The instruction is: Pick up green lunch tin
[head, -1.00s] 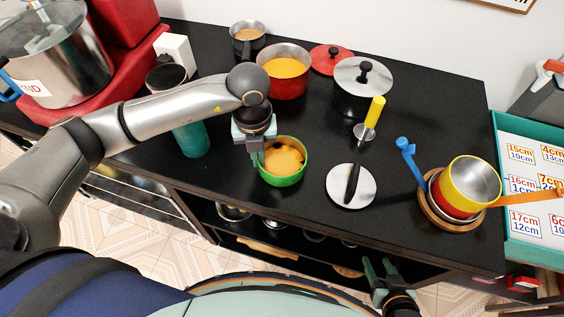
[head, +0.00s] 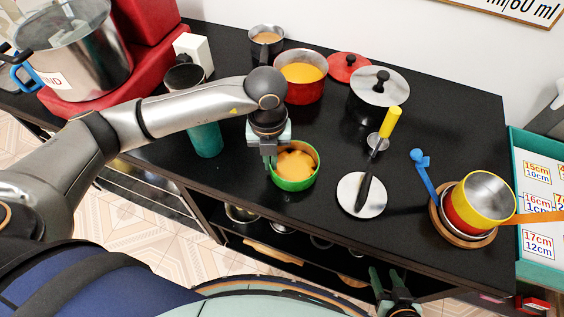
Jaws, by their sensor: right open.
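The green lunch tin (head: 296,184) stands on the black counter near its front edge, an open round tin with orange-yellow food pieces (head: 296,164) in it. My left gripper (head: 269,161) points down at the tin's left rim, with its fingers at or very close to the rim. I cannot tell whether they are closed on the wall; the wrist and fingers hide that part. My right gripper (head: 383,280) is open and empty, low in front of the counter's front edge, apart from the tin.
A teal cylinder (head: 206,141) stands left of the tin, and a red pot (head: 304,92) stands behind it. A round lid with a black handle (head: 349,196) lies to the right. Stacked pots (head: 487,192) stand further right. Bare counter (head: 415,220) lies between.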

